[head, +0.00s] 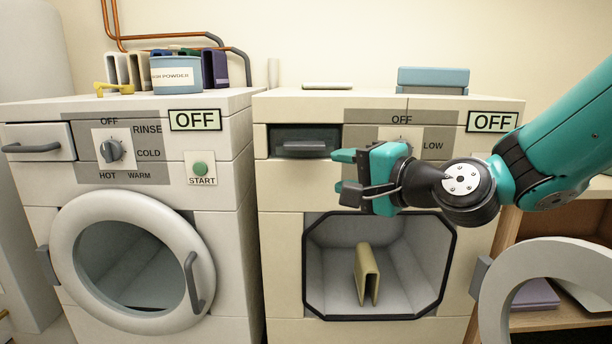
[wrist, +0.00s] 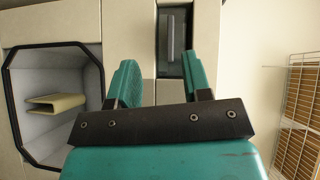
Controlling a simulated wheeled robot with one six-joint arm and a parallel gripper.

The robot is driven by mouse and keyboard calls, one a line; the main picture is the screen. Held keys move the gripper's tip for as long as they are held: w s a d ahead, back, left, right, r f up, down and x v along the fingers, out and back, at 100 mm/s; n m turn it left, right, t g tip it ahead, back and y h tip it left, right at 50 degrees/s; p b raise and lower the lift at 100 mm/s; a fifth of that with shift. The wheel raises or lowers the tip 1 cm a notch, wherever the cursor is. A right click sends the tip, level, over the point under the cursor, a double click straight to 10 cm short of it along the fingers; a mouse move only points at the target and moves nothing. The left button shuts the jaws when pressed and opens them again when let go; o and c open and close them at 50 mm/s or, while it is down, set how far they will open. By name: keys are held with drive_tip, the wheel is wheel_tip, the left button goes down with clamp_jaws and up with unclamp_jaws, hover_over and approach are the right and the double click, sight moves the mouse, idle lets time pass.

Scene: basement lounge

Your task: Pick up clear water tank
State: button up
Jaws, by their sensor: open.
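The clear water tank (head: 305,142) looks like a dark see-through drawer with a bar handle, set in the slot at the upper left of the right machine. It also shows in the wrist view (wrist: 173,47), ahead of the fingertips and nearer the right finger. My gripper (head: 345,173) is open and empty. In the head view it is just right of and below the tank, with its upper finger near the tank's lower right corner. In the wrist view the gripper (wrist: 161,65) has its fingers spread, with no contact on the tank visible.
The right machine's round door (head: 545,275) stands open at the right. A tan folded item (head: 367,272) stands in its drum. A blue box (head: 433,78) sits on top. The left machine (head: 225,225) has its door shut. A wire rack (wrist: 300,115) shows in the wrist view.

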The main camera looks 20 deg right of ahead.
drive_tip(key=w+d+m+t+h, duration=0.1)
drive_tip(key=d+m, duration=0.1)
drive_tip(key=d, duration=0.1)
drive_tip(key=p, duration=1.4)
approach(300, 148)
drive_tip(key=x, duration=0.6)
drive_tip(key=shift+t, duration=0.3)
drive_tip(key=p+x, duration=0.4)
drive_tip(key=shift+a+r+p, duration=0.1)
drive_tip(key=shift+p, duration=0.25)
drive_tip(key=shift+w+a+f, duration=0.1)
drive_tip(key=shift+w+f, duration=0.15)
drive_tip(key=shift+w, duration=0.2)
clamp_jaws()
